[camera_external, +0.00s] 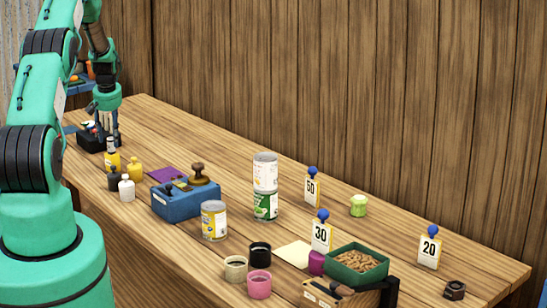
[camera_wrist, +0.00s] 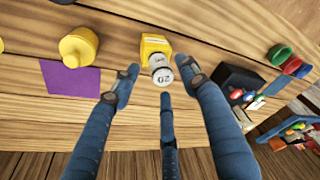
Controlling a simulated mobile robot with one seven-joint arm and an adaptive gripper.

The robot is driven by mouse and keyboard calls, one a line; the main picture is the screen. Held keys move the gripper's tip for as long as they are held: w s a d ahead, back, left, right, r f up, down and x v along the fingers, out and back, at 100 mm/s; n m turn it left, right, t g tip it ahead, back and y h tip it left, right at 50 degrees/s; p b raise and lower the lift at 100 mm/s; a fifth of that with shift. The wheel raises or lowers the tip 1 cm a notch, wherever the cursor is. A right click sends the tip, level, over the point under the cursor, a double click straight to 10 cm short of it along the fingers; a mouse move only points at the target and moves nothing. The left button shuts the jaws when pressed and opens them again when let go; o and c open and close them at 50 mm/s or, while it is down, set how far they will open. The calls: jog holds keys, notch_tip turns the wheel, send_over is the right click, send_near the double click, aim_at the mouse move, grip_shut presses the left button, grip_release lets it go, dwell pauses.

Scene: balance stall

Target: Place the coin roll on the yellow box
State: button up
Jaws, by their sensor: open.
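The coin roll (camera_wrist: 161,70) is a small pale grey cylinder with a dark-marked end reading 20. It appears to stand upright on the yellow box (camera_wrist: 155,43), and no finger visibly touches it. In the external view the roll (camera_external: 110,144) and the yellow box (camera_external: 112,160) are at the table's far left end. My gripper (camera_wrist: 161,80) is open, with its blue fingers spread around the near side of the roll. In the external view my gripper (camera_external: 105,128) points down just above and behind the roll; the exact gap is unclear.
Yellow (camera_external: 134,167), black (camera_external: 114,179) and white (camera_external: 127,188) weights and a purple sheet (camera_external: 167,174) are nearby.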

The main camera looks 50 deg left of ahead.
jog(key=v, duration=0.9)
jog(key=shift+r, duration=0.25)
jog(key=shift+d, duration=0.1)
jog(key=shift+r, duration=0.1)
dwell(0.6)
